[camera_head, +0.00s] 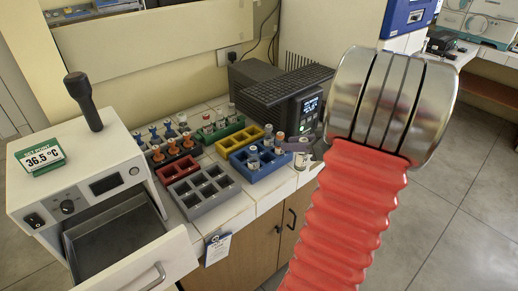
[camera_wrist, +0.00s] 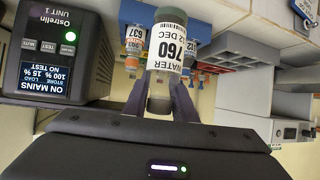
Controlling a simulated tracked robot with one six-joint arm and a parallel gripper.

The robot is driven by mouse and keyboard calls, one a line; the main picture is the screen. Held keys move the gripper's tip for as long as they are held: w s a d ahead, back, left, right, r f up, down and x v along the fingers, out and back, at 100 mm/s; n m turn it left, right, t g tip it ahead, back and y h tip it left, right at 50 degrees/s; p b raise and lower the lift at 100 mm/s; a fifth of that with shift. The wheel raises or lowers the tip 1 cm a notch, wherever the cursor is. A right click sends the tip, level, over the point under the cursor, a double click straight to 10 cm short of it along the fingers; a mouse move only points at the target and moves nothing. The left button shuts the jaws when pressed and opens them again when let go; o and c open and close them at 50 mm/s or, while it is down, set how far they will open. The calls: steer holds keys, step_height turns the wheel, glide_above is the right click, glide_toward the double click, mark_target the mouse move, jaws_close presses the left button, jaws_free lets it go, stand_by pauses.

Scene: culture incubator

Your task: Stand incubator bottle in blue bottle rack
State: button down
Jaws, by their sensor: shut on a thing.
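My gripper (camera_wrist: 172,98) is shut on a bottle (camera_wrist: 168,52) with a white label reading "760", "WATER" and "DEC" and a dark greenish end. In the head view one finger of my gripper (camera_head: 297,146) shows beside the bottle (camera_head: 303,161), just right of the blue rack; my red arm hides part of that area.
A yellow rack (camera_head: 238,140), grey rack (camera_head: 203,194), red rack (camera_head: 178,168) and green rack (camera_head: 221,130) stand close left. A dark unit with a lit screen (camera_head: 308,106) stands right behind. The incubator (camera_head: 85,190) has an open drawer at the front left.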

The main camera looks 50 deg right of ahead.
steer(key=w+f, duration=0.1)
steer(key=w, duration=0.3)
steer(key=w+f, duration=0.1)
steer(key=w, duration=0.4)
steer(key=w+a+f, duration=0.1)
steer(key=w, duration=0.3)
steer(key=shift+w, duration=0.35)
steer(key=shift+f, duration=0.3)
steer(key=shift+f, duration=1.75)
steer(key=c, duration=1.7)
jaws_free()
